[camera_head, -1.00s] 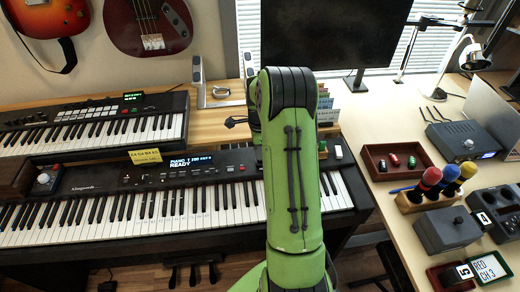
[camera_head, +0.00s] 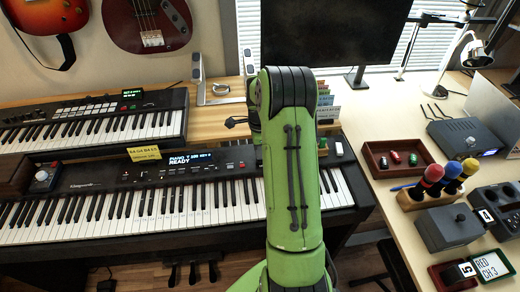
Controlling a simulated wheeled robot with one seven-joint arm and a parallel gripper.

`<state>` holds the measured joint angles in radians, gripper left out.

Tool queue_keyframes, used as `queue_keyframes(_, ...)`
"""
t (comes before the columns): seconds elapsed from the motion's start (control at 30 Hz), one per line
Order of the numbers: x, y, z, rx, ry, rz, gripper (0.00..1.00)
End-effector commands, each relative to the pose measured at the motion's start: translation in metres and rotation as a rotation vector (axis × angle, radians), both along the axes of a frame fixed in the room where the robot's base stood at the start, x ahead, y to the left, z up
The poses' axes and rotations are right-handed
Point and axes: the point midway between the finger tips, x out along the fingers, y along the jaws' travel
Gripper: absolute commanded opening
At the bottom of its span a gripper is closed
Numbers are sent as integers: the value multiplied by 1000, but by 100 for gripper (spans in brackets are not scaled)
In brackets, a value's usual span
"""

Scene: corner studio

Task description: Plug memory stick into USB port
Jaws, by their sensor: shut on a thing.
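My green arm rises through the middle of the view and bends away at its top, and its own links hide my gripper and whatever it holds. A small dark piece sticks out left of the arm above the piano; I cannot tell what it is. A dark red tray (camera_head: 372,168) on the right desk holds several small items, among them a green one (camera_head: 396,157) and a red one (camera_head: 384,163); they are too small to identify surely as memory sticks. No USB port can be made out. The digital piano (camera_head: 100,178) has a lit display reading READY.
A second keyboard (camera_head: 95,125) stands at the back left. A wooden holder (camera_head: 415,200) with coloured-top tools, a grey box (camera_head: 447,228) and a blue-lit device (camera_head: 463,138) crowd the right desk. A dark monitor (camera_head: 330,35) stands behind my arm. Guitars hang on the wall.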

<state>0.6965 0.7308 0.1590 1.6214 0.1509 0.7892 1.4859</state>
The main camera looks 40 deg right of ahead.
Motion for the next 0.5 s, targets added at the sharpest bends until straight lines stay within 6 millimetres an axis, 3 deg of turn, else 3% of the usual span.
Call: queue_keyframes(0.5,0,0,-9,0,0,0,0)
